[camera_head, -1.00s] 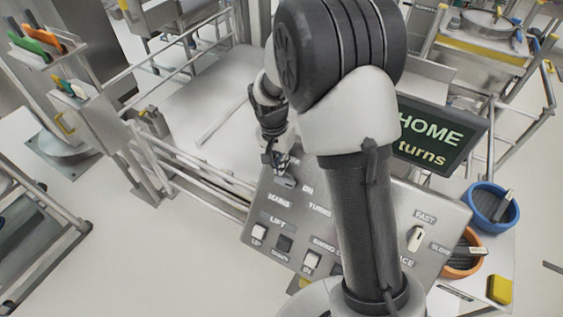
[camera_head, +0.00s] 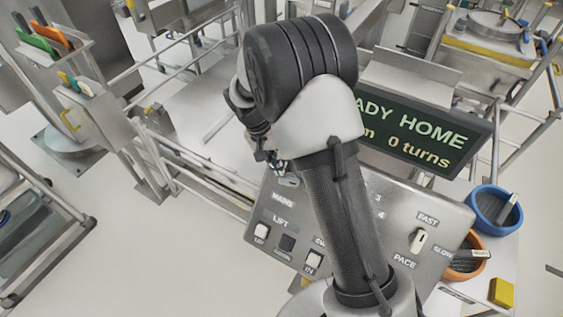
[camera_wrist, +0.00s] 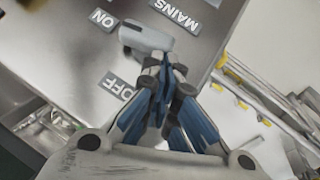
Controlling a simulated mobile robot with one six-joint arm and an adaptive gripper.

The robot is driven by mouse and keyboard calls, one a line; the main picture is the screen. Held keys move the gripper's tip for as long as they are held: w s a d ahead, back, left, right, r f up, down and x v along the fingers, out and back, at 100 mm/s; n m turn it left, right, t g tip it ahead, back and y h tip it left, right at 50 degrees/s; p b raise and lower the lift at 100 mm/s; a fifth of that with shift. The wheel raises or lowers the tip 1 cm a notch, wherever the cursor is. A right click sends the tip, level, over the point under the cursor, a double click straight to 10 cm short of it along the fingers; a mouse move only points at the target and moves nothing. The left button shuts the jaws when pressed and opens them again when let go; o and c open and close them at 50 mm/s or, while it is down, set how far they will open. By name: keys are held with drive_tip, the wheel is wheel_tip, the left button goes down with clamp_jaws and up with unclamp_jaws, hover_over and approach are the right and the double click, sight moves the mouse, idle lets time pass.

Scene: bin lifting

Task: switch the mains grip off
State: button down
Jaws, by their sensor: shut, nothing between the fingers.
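The mains grip (camera_wrist: 146,38) is a pale grey lever on the control panel (camera_wrist: 60,50). It lies between the ON label (camera_wrist: 103,19) and the OFF label (camera_wrist: 116,86), beside the MAINS label (camera_wrist: 175,13). My gripper (camera_wrist: 170,66) is shut and empty, its blue-grey fingertips right by the grip's end on the OFF side; I cannot tell whether they touch it. In the head view my gripper (camera_head: 275,166) is small, at the panel's upper left corner, and the mains grip (camera_head: 289,181) shows just below it. My arm hides the middle of the panel there.
A display (camera_head: 420,135) reading "HOME" and "0 turns" stands behind the panel. The panel has LIFT buttons (camera_head: 287,242) and a PACE switch (camera_head: 418,240). A blue bowl (camera_head: 495,208) and an orange bowl (camera_head: 466,262) sit at right. Metal rails (camera_head: 215,185) run left of the panel.

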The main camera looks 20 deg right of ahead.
sight(279, 182)
drive_tip(key=n+h, duration=0.1)
drive_tip(key=a+f+n+g+h, duration=0.1)
drive_tip(key=shift+w+a+f+n, duration=0.1)
drive_tip(key=shift+a+n, duration=0.15)
drive_tip(key=shift+n, duration=0.05)
drive_tip(key=shift+s+a+f+n+h+b, duration=0.1)
drive_tip(key=shift+a+f+n+h+b, duration=0.2)
drive_tip(key=shift+n+h, duration=0.25)
drive_tip(key=shift+s+a+f+n+h+b, duration=0.15)
drive_tip(key=shift+f+n+h+b, duration=0.15)
drive_tip(key=shift+n+h, duration=0.3)
drive_tip(key=shift+a+f+n+h+b, duration=0.25)
drive_tip(key=shift+n+h+b, duration=0.15)
drive_tip(key=shift+n+h, duration=0.15)
drive_tip(key=shift+s+a+f+n+h+b, duration=0.15)
drive_tip(key=shift+f+n+h+b, duration=0.15)
drive_tip(key=shift+n+h, duration=0.3)
drive_tip(key=shift+s+a+f+n+h+b, duration=0.15)
drive_tip(key=shift+n+h+b, duration=0.2)
drive_tip(key=shift+n+h, duration=0.2)
drive_tip(key=shift+s+a+f+n+h+b, duration=0.1)
drive_tip(key=shift+s+f+n+h+b, duration=0.2)
drive_tip(key=shift+n, duration=0.35)
drive_tip(key=shift+f+n+t+h+b, duration=0.1)
drive_tip(key=shift+n+t+h+b, duration=0.2)
drive_tip(key=shift+n+h, duration=0.3)
drive_tip(key=shift+s, duration=0.15)
drive_tip(key=shift+s+d+p, duration=0.25)
drive_tip(key=shift+d+p, duration=0.05)
drive_tip(key=shift+d, duration=0.15)
